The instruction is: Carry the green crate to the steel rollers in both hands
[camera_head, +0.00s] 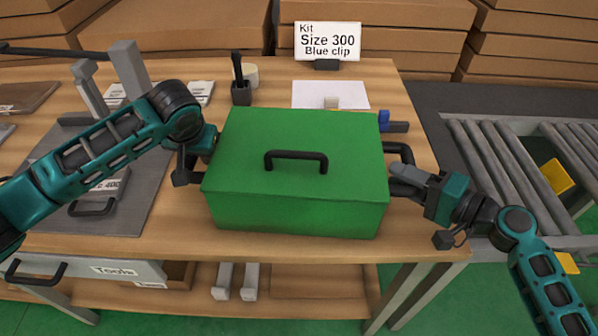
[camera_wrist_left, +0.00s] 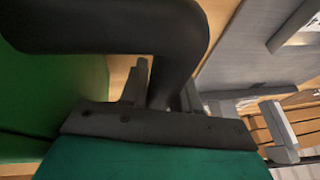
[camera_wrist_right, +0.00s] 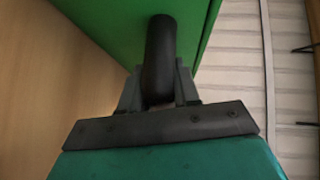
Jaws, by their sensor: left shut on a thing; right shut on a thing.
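The green crate (camera_head: 296,205) is a closed box with a black handle on its lid and black side handles. It is at the middle of the workbench in the head view; I cannot tell if it touches the top. My left gripper (camera_head: 196,158) is shut on the left side handle, which shows large in the left wrist view (camera_wrist_left: 175,60). My right gripper (camera_head: 402,180) is shut on the right side handle, seen between the fingers in the right wrist view (camera_wrist_right: 158,60). The steel rollers (camera_head: 490,160) are a conveyor to the right of the bench.
A sign (camera_head: 327,41) reading "Size 300 Blue clip" stands at the back. A grey mat (camera_head: 125,205) is at left. A gap separates bench and rollers.

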